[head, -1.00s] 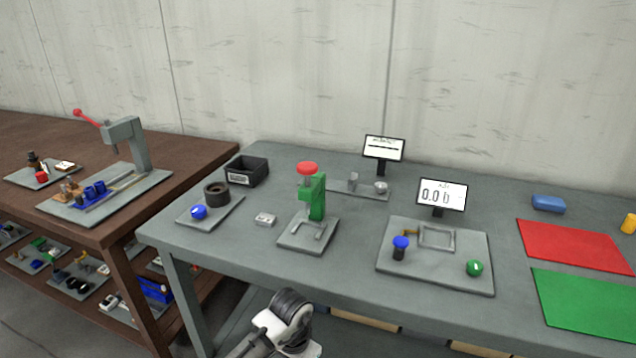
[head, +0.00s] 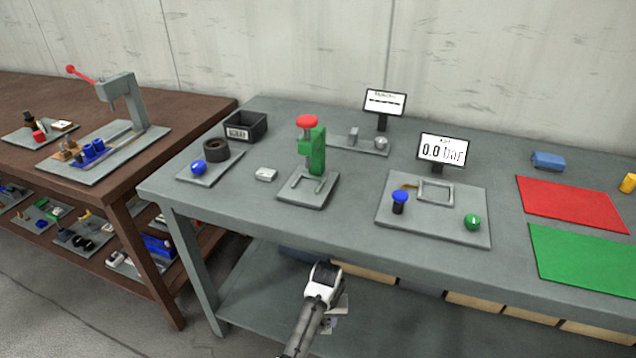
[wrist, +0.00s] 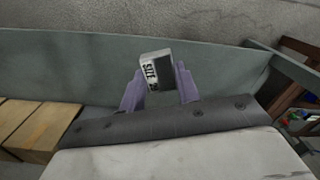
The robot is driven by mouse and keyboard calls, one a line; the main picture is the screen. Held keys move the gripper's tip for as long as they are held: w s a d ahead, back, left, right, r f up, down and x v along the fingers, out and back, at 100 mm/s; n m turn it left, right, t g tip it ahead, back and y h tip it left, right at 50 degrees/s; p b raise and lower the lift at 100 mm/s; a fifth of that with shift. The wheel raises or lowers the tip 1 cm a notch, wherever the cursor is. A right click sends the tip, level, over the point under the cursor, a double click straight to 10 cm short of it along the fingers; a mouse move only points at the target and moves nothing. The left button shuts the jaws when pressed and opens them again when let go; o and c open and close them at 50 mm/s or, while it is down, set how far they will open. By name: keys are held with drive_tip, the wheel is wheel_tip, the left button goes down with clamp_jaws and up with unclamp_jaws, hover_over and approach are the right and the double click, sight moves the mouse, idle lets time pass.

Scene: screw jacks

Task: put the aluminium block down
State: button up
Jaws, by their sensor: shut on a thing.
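The aluminium block (wrist: 152,68) is a small grey block with a white face marked with black lettering that begins with SIZE. In the wrist view it sits between the two purple fingers of my gripper (wrist: 158,78), which is shut on it. In the head view my arm hangs in front of the grey table (head: 235,207), below the level of its top. There my gripper (head: 335,318) is mostly hidden behind my wrist, and I cannot make out the block clearly.
On the tabletop are a small pale block (head: 265,174), a green press with a red knob (head: 312,150), a black bin (head: 245,126), and a gauge plate (head: 440,225). Red (head: 570,204) and green (head: 580,263) mats lie at right. Boxes (head: 420,285) stand on the lower shelf.

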drive_tip(key=s+f, duration=0.1)
drive_tip(key=s+a+f, duration=0.2)
drive_tip(key=s, duration=0.1)
idle(0.3)
idle(1.4)
